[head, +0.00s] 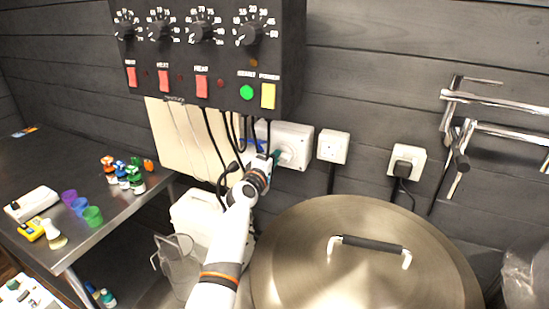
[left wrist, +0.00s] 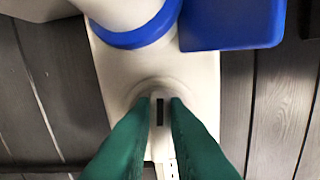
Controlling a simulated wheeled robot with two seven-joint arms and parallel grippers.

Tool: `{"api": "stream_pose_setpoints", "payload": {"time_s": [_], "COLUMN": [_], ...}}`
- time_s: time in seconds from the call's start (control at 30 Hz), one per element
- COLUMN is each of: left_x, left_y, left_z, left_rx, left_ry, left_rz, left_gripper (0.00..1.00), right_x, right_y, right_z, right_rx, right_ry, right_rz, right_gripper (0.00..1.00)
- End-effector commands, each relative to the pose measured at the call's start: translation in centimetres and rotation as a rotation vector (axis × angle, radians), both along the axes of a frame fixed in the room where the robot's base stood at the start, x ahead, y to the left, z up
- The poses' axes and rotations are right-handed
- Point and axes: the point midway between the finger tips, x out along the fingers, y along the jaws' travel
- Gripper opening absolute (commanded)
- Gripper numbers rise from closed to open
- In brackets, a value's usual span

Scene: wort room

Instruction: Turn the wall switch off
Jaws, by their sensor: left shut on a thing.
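The wall switch is a white box (head: 298,138) with a round rotary knob, on the dark plank wall below the control panel. My left gripper (head: 276,158) is at the knob, partly hiding it in the head view. In the left wrist view the green fingers of my left gripper (left wrist: 163,103) are shut on the knob's grip, one on each side. A dark mark shows on the grip between them. The switch's white housing (left wrist: 204,88) lies behind the fingers. My right gripper is not in view.
A control panel (head: 222,72) with dials overhangs the switch. A large lidded kettle (head: 300,240) stands below right. A socket plate (head: 333,146) and a plugged outlet (head: 392,158) are to the right. A steel table (head: 120,210) with bottles and cups is at left.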

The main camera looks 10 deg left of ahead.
Motion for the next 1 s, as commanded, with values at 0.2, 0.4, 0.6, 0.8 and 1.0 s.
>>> {"api": "stream_pose_setpoints", "payload": {"time_s": [0.2,0.4,0.6,0.8,1.0], "left_x": [-0.01,-0.01,-0.01,-0.01,-0.01], "left_y": [-0.04,-0.05,-0.04,-0.04,-0.03], "left_z": [-0.2,-0.27,-0.3,-0.31,-0.29], "left_rx": [-0.092,-0.131,-0.14,-0.141,-0.14], "left_ry": [0.02,0.028,0.029,0.03,0.029], "left_rz": [-0.001,-0.001,-0.001,-0.001,-0.001], "left_gripper": [0.0,0.0,0.0,0.0,0.35], "right_x": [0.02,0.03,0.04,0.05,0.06], "right_y": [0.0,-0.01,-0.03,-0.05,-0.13], "right_z": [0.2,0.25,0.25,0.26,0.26], "right_rx": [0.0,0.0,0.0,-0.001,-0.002], "right_ry": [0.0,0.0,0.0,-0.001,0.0], "right_rz": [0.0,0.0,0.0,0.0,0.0], "right_gripper": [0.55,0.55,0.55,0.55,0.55]}}
